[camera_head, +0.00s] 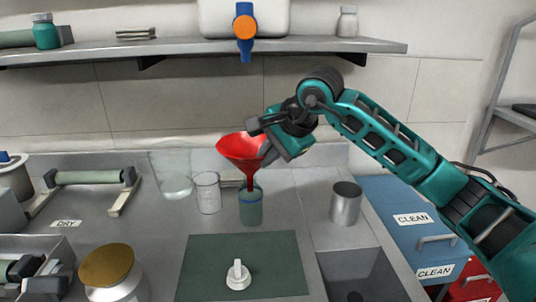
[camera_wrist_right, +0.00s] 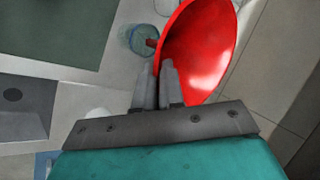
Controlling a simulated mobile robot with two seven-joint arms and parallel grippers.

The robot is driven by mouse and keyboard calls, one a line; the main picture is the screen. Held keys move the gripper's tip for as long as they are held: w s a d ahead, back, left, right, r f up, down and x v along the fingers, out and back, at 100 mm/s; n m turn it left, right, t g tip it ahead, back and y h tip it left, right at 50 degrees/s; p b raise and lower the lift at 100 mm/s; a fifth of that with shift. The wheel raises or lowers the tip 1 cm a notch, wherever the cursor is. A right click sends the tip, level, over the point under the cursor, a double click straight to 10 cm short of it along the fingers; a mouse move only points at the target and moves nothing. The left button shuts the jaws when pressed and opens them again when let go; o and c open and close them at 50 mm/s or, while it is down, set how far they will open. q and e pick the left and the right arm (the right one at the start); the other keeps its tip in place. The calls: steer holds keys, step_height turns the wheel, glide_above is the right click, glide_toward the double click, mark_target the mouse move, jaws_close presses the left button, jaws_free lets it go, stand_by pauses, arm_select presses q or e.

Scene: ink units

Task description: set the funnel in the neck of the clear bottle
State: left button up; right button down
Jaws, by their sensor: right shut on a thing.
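The red funnel (camera_head: 240,147) is held by its rim side in my right gripper (camera_head: 256,128), wide mouth up and spout down. The gripper is shut on it; the wrist view also shows the fingers (camera_wrist_right: 158,80) against the funnel (camera_wrist_right: 205,45). The clear bottle (camera_head: 250,210), greenish with a blue band, stands upright on the counter under the funnel. The spout's lower end is at the bottle's mouth in the head view. In the wrist view it overlaps the right part of the bottle (camera_wrist_right: 136,40). I cannot tell whether the tip is inside the neck. My left gripper is not in view.
A glass beaker (camera_head: 208,193) and a larger one (camera_head: 172,175) stand left of the bottle. A metal cup (camera_head: 346,203) stands right, behind a sink (camera_head: 360,278). A green mat (camera_head: 205,265) with a white object (camera_head: 238,275) lies in front. A shelf (camera_head: 180,49) runs above.

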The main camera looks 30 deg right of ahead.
steer(key=shift+f+b, duration=0.45)
steer(key=shift+f, duration=0.15)
steer(key=c, duration=1.5)
jaws_free()
steer(key=shift+r, duration=0.15)
steer(key=p+v, duration=0.4)
steer(key=v, duration=0.6)
steer(key=shift+s+r, duration=0.25)
steer(key=shift+r, duration=0.05)
